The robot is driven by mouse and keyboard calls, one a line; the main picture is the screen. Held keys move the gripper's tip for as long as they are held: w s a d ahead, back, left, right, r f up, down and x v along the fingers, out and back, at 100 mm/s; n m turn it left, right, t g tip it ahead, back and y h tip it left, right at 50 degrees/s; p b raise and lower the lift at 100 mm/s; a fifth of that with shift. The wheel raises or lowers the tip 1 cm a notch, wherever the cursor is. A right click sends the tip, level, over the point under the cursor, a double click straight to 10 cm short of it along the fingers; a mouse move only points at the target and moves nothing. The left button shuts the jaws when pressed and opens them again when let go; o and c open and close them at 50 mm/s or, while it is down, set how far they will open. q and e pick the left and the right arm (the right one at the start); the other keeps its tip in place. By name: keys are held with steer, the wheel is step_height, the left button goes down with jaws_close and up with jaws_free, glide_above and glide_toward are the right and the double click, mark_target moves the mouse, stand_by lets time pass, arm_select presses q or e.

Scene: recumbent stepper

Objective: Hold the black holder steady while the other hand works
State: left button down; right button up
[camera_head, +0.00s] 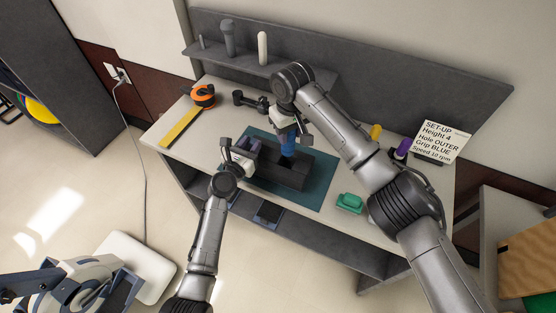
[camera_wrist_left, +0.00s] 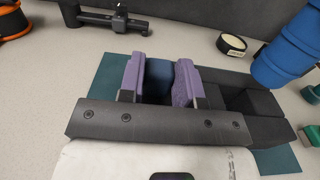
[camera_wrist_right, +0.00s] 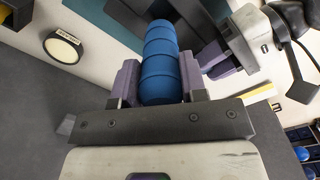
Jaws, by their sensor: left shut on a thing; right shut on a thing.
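The black holder (camera_head: 283,172) lies on the teal mat (camera_head: 318,190) on the bench. It also shows in the left wrist view (camera_wrist_left: 262,130). My left gripper (camera_head: 245,148) is at the holder's left end, with its purple fingers shut on it; the gripped part is dark and mostly hidden. My right gripper (camera_head: 288,130) is shut on a blue ribbed grip (camera_wrist_right: 162,65) at the holder. The grip also shows at the right of the left wrist view (camera_wrist_left: 290,48). Whether the grip's lower end sits inside the holder cannot be told.
A round cream-topped tin (camera_wrist_left: 231,44) stands behind the holder. A green object (camera_head: 350,203) and a set-up card (camera_head: 443,143) are at the right.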

arm_select(q)
steer(key=c, duration=0.7)
jaws_free()
steer(key=shift+c, duration=0.2)
steer(key=v, duration=1.2)
